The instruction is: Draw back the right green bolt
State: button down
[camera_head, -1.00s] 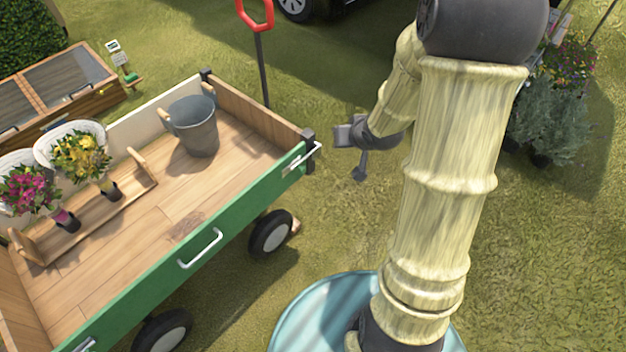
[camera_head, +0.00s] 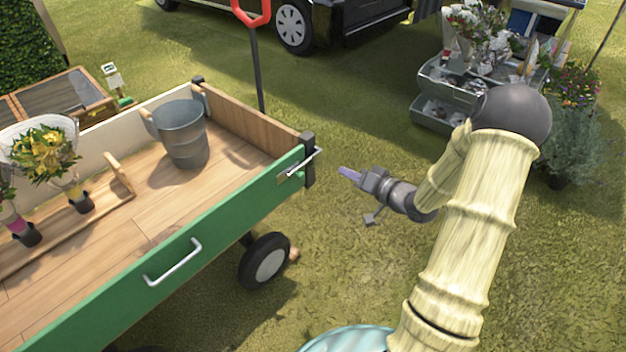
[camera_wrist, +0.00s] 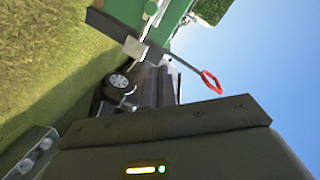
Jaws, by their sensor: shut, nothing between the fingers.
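The bolt (camera_head: 303,163) is a bright metal rod with a bent handle at the right end of the green side board (camera_head: 215,225) of the cart. It crosses the dark corner post (camera_head: 308,160). My gripper (camera_head: 343,170) is shut and empty, its fingers pointing left at the post. It hangs just right of the post, with a gap between in the head view. In the wrist view the green board (camera_wrist: 165,18) shows at the top; I cannot clearly tell the bolt from other metal parts there.
The wooden cart bed holds a grey bucket (camera_head: 182,135) and flower bouquets (camera_head: 45,150). A red-handled tool (camera_head: 254,50) stands behind the cart. A silver handle (camera_head: 173,263) sits mid-board. A flower stand (camera_head: 480,75) and dark vehicle (camera_head: 345,25) are behind. Grass right of the cart is open.

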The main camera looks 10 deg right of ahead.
jog(key=w+a+f+b, duration=0.4)
jog(key=w+a+b, duration=0.1)
jog(key=w+a, duration=0.2)
jog(key=shift+a+f, duration=0.2)
jog(key=shift+a, duration=0.25)
jog(key=shift+w, duration=0.1)
dwell(0.4)
